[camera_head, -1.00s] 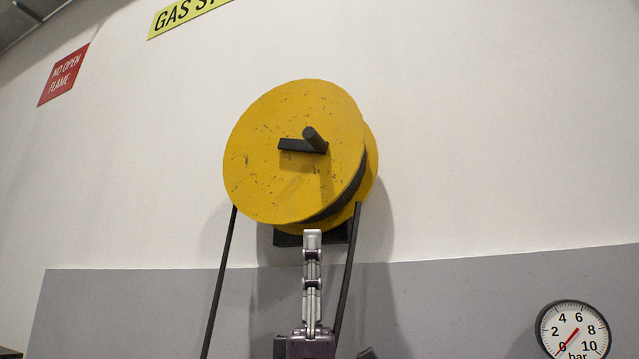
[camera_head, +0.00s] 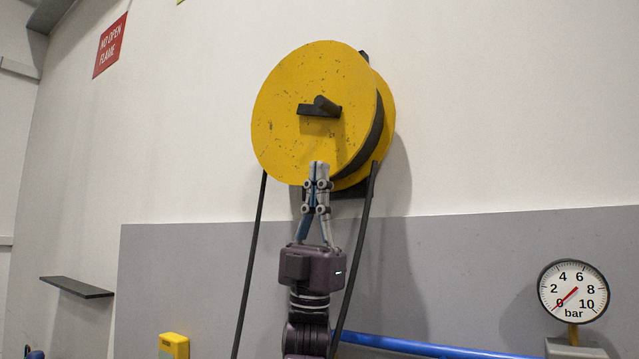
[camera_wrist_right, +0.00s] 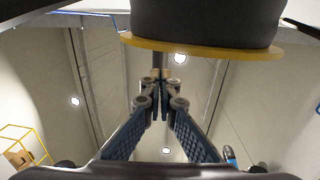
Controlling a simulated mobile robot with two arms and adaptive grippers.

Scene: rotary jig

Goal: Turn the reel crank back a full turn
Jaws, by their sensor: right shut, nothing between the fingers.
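The yellow reel (camera_head: 285,85) is mounted on the wall in the upper middle of the head view. Its black crank (camera_head: 312,110) is on the front face, with the arm lying roughly level to the picture and a stubby handle at its right end. My right gripper (camera_head: 319,166) points up at the reel's lower edge, below the crank in the picture. Its fingers are shut with nothing between them. In the right wrist view the gripper (camera_wrist_right: 160,88) appears just below the reel's yellow rim (camera_wrist_right: 200,50) and dark drum. I cannot tell whether it touches the reel. My left gripper is out of view.
Black straps or legs (camera_head: 252,260) run down on both sides of my right gripper. A pressure gauge (camera_head: 573,292) stands at the right, a blue pipe (camera_head: 420,346) runs low, and a dark shelf (camera_head: 76,287) is at the left. The wall right of the reel is clear.

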